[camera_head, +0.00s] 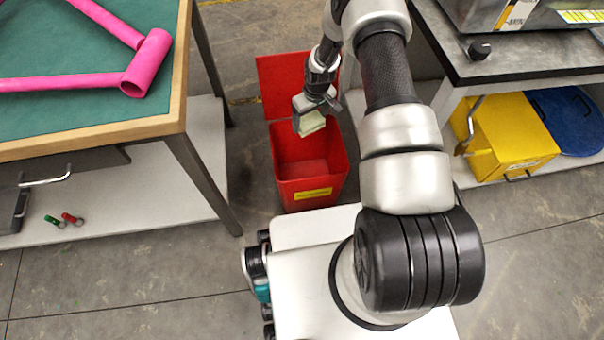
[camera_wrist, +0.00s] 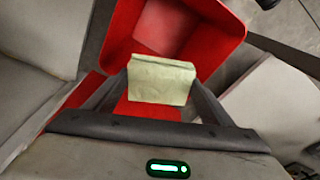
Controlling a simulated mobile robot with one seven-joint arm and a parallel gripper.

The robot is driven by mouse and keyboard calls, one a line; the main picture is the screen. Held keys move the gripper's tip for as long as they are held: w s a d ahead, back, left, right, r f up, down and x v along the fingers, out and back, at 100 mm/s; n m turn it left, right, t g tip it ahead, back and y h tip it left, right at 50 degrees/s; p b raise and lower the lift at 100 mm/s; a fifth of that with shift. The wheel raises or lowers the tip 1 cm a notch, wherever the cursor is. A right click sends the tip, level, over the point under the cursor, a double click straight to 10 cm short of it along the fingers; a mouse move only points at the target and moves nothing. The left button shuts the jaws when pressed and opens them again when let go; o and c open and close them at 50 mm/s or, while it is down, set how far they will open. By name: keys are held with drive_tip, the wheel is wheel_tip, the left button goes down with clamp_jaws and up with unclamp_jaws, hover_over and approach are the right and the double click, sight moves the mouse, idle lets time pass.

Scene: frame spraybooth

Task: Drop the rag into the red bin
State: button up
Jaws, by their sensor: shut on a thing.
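The rag (camera_head: 311,122) is a pale yellow-green folded cloth. My gripper (camera_head: 313,112) is shut on it. In the wrist view the rag (camera_wrist: 160,80) hangs between the two fingers of my gripper (camera_wrist: 155,92). The red bin (camera_head: 328,189) stands on the floor with its lid raised at the back and a yellow label on its front. In the head view the gripper and rag appear over the bin's opening. The wrist view shows the open bin (camera_wrist: 226,38) beyond the rag, its inside partly hidden by the cloth.
A green-topped table (camera_head: 70,138) with a pink frame (camera_head: 147,62) is left of the bin. A bench (camera_head: 520,68) is on the right, with a yellow container (camera_head: 512,135) and a blue round lid (camera_head: 570,118) beneath it. Green and red small items (camera_head: 70,218) lie on the table's lower shelf.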

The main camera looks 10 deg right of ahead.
wheel_tip(320, 180, down, 6)
drive_tip(key=b, duration=0.3)
drive_tip(key=shift+r, duration=0.15)
drive_tip(key=o, duration=1)
drive_tip(key=r+p, duration=0.1)
drive_tip(key=r, duration=0.4)
drive_tip(key=s+r+p, duration=0.1)
drive_tip(key=r+p, duration=0.1)
drive_tip(key=r, duration=0.4)
drive_tip(key=s+d+r+p, duration=0.1)
drive_tip(key=r, duration=0.5)
drive_tip(key=shift+s+r+p, duration=0.15)
drive_tip(key=shift+s+p, duration=0.05)
drive_tip(key=shift+p, duration=0.15)
